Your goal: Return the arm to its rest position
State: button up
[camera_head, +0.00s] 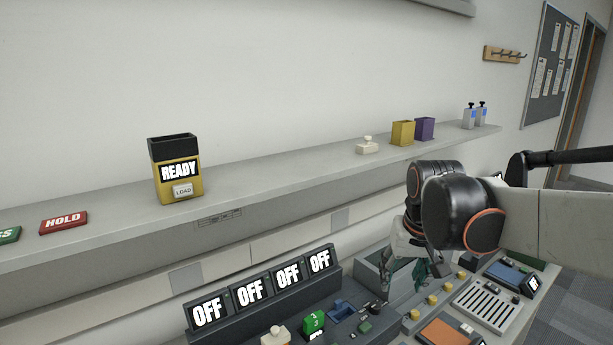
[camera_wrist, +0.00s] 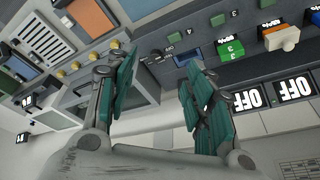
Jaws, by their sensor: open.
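My gripper (camera_wrist: 160,95) is open, with its two green-padded fingers spread apart and nothing seen between them in the wrist view. In the head view my gripper (camera_head: 408,262) points down over the back of the console, partly hidden behind my own dark wrist joint. My arm reaches in from the right edge of the head view, bent at the wrist. In the wrist view the fingers hang over the console, near a grey open recess (camera_wrist: 140,85) and a green block marked 3 (camera_wrist: 232,50).
The console carries several OFF displays (camera_head: 248,288), yellow knobs (camera_head: 433,299) and an orange pad (camera_head: 443,332). A wall shelf (camera_head: 290,178) holds a yellow READY box (camera_head: 164,190), a red HOLD plate (camera_head: 63,222), and yellow (camera_head: 402,133) and purple (camera_head: 425,128) cups. Open air lies above the console's left part.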

jog(key=s+f+t, duration=0.3)
jog(key=s+t, duration=0.1)
jog(key=s, duration=1.4)
jog(key=shift+s+f+n, duration=0.15)
jog(key=shift+n, duration=0.25)
